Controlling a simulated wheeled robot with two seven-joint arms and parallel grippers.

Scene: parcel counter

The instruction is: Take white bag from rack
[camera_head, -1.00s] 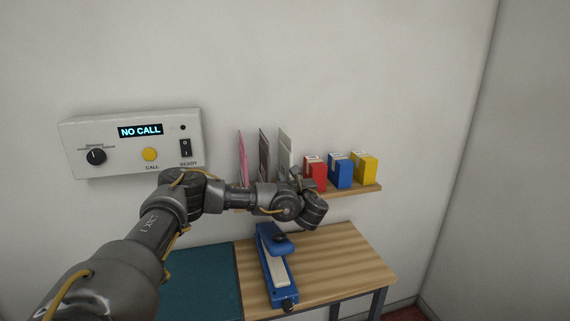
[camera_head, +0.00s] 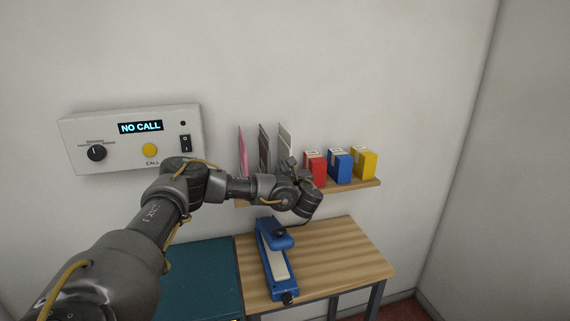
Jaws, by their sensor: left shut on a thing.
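The white bag (camera_head: 285,139) stands upright, edge-on, at the right of a row of three flat bags on the wall rack. My left gripper (camera_head: 290,163) is at its lower front edge and is shut on it. My wrist hides the bag's lower part, so I cannot tell whether it touches the shelf. A dark grey-brown bag (camera_head: 264,147) and a pink bag (camera_head: 243,150) stand to its left. My right gripper is not in view.
Red (camera_head: 316,168), blue (camera_head: 340,165) and yellow (camera_head: 364,162) boxes stand on the shelf (camera_head: 350,188) right of the bags. A blue sealer-like device (camera_head: 275,262) lies on the wooden table (camera_head: 335,258) below. A control panel (camera_head: 130,140) reading NO CALL is at left.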

